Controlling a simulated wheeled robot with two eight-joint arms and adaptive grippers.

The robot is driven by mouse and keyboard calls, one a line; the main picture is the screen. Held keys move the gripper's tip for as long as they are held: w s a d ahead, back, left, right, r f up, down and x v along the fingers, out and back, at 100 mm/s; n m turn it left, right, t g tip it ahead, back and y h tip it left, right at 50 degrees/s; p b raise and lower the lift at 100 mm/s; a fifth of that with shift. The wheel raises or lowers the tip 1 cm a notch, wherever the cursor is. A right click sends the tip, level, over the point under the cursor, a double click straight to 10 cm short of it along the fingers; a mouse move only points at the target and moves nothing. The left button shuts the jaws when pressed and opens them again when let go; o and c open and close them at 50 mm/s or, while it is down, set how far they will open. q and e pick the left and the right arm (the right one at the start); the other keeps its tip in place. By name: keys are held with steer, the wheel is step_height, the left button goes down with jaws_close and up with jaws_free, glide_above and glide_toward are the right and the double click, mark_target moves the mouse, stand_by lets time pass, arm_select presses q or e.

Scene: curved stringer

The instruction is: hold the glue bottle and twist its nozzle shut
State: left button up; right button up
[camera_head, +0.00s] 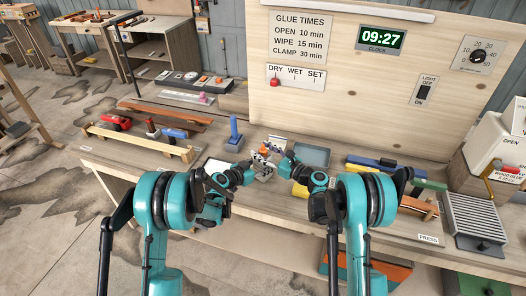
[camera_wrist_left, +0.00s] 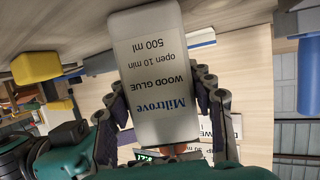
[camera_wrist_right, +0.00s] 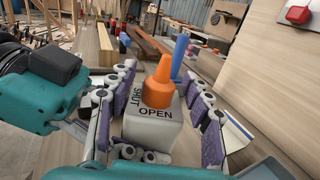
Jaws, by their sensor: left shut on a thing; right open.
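The glue bottle is a white block-shaped bottle (camera_wrist_left: 155,75) labelled wood glue, upside down in the left wrist view. My left gripper (camera_head: 254,166) is shut on it, fingers on both sides. Its orange nozzle (camera_wrist_right: 158,88) points up in the right wrist view, with SHUT and OPEN printed on the bottle top around the nozzle base. My right gripper (camera_wrist_right: 160,78) is open, its purple-padded fingers on either side of the nozzle with gaps visible. In the head view the bottle is small and mostly hidden between both grippers (camera_head: 276,160).
A blue upright tool (camera_head: 234,132) stands on the bench just left of the grippers. A grey tray (camera_head: 312,156) lies behind the right gripper. Clamps and wood strips (camera_head: 140,138) lie at left. A back panel with a clock (camera_head: 381,39) rises behind the bench.

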mark_target(258, 167)
steer(key=v, duration=1.2)
steer(key=shift+a, duration=0.1)
arm_select(q)
steer(key=o, duration=2.1)
steer(key=shift+o, duration=0.2)
steer(key=shift+s+a, duration=0.1)
steer(key=shift+v, duration=2.4)
steer(key=shift+r, duration=0.1)
steer(key=v, duration=1.2)
